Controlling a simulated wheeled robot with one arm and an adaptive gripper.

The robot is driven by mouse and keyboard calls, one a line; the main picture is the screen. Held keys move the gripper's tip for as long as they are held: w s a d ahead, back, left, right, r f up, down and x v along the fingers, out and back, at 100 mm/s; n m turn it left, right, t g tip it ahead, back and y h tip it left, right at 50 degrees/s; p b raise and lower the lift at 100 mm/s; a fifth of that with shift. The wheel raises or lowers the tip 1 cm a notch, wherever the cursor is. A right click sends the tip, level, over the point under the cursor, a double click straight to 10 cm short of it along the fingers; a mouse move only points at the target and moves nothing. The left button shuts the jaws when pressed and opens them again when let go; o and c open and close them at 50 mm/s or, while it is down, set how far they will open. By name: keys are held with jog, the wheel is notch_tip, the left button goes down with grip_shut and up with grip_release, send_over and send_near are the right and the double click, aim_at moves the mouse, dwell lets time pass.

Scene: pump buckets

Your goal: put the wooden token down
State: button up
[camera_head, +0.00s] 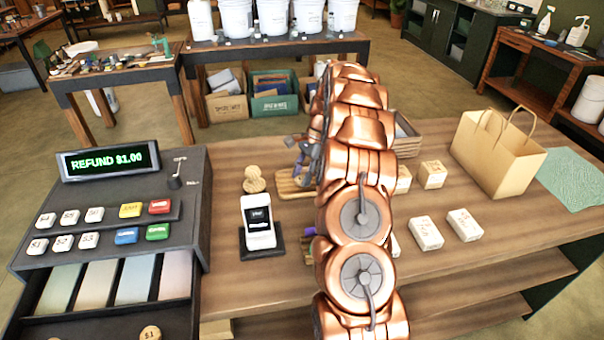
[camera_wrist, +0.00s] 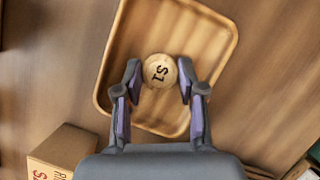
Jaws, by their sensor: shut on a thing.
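The wooden token (camera_wrist: 160,71) is a round pale disc marked $1. In the wrist view it sits between the two fingertips of my gripper (camera_wrist: 158,78), which is shut on it. I cannot tell how high the token is above the tray. In the head view my gripper (camera_head: 300,150) is over the tray (camera_head: 286,186), partly hidden by my copper arm. Another round wooden token (camera_head: 150,333) marked $1 lies in the open register drawer.
The cash register (camera_head: 110,215) reads REFUND $1.00. A round wooden piece (camera_head: 254,180) and a card reader (camera_head: 259,222) stand left of the tray. Small boxes (camera_head: 427,233) and a paper bag (camera_head: 497,155) stand to the right. The front counter strip is mostly clear.

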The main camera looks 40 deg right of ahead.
jog(key=shift+f, duration=0.2)
jog(key=o, duration=0.7)
jog(key=shift+o, duration=0.2)
jog(key=shift+r, duration=0.1)
jog(key=b+v, duration=0.1)
jog(key=v, duration=1.1)
jog(key=shift+r, duration=0.1)
